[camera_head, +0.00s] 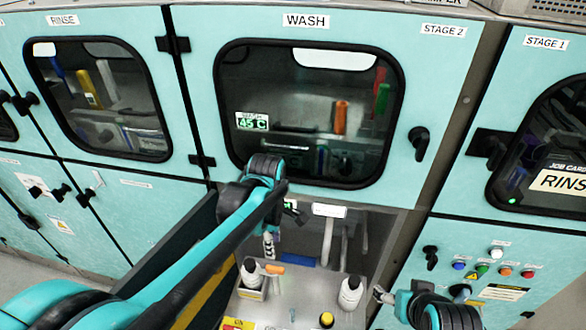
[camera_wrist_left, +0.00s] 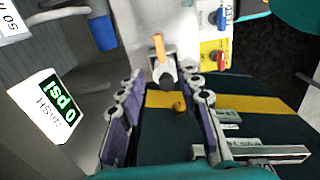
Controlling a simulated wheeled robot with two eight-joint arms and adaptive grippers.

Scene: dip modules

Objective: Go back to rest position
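My left arm reaches in from the lower left of the head view. Its gripper (camera_head: 270,245) hangs over the work shelf below the WASH window. In the left wrist view the two fingers of the left gripper (camera_wrist_left: 166,90) are spread apart with nothing held between them. A dark-capped item with an orange piece (camera_wrist_left: 158,46) shows beyond the fingertips. My right gripper (camera_head: 383,295) is at the lower right of the head view, beside a white bottle; its fingers are too small to tell whether they are open.
A white bottle with a dark cap (camera_head: 352,292) and another bottle (camera_head: 251,274) stand on the shelf (camera_head: 285,305). The teal WASH door (camera_head: 305,110) is closed behind my left arm. A button panel (camera_head: 485,265) is at the right. A blue item (camera_wrist_left: 102,32) shows in the wrist view.

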